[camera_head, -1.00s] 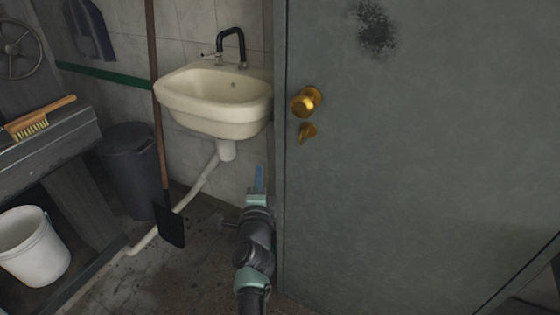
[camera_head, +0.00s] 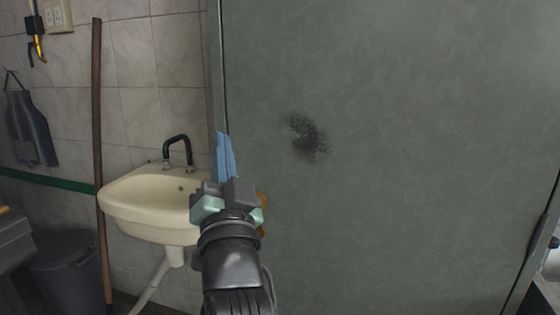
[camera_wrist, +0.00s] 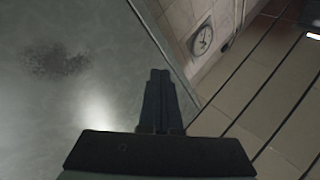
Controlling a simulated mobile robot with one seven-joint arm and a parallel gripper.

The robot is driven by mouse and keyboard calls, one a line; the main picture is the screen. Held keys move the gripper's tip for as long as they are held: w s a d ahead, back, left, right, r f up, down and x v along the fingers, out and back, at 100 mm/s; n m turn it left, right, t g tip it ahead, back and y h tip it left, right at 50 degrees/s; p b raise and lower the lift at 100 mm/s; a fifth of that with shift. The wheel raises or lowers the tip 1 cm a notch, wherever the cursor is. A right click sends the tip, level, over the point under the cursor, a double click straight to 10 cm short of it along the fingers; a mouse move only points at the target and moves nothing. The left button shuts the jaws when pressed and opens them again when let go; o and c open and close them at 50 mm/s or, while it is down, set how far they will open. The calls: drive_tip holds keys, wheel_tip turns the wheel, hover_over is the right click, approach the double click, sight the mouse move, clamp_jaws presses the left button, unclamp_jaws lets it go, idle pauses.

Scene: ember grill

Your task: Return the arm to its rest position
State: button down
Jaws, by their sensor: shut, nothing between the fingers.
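My gripper (camera_head: 223,145) is raised in front of the left edge of the grey-green door (camera_head: 400,200), with its blue fingers together and pointing up. Nothing is between the fingers. In the wrist view my gripper (camera_wrist: 158,85) is dark and closed, in front of the door's edge. My arm comes up from the bottom of the head view. The gold door knob is mostly hidden behind my gripper, with only a bit of gold showing at its right.
A cream sink (camera_head: 150,205) with a black tap (camera_head: 178,148) stands just left of the gripper. A brown pole (camera_head: 99,150), a dark apron (camera_head: 30,125) and a grey bin (camera_head: 68,275) are further left. A dark smudge (camera_head: 306,138) marks the door. A round wall dial (camera_wrist: 202,38) shows in the wrist view.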

drive_tip(key=s+d+r+n+t+h+p, duration=0.1)
drive_tip(key=s+d+r+n+t+h, duration=0.2)
drive_tip(key=s+r, duration=0.65)
drive_tip(key=s+d+r+n+t+h+p, duration=0.1)
drive_tip(key=s+d+r+h, duration=0.1)
drive_tip(key=s+d+r, duration=0.7)
drive_tip(key=s+a+r+p, duration=0.1)
drive_tip(key=a+r+p, duration=0.2)
drive_tip(key=r+p, duration=0.8)
drive_tip(key=shift+s+a+r+p, duration=0.2)
drive_tip(key=shift+a+r+p, duration=0.15)
drive_tip(key=shift+p, duration=0.6)
drive_tip(key=shift+d, duration=0.1)
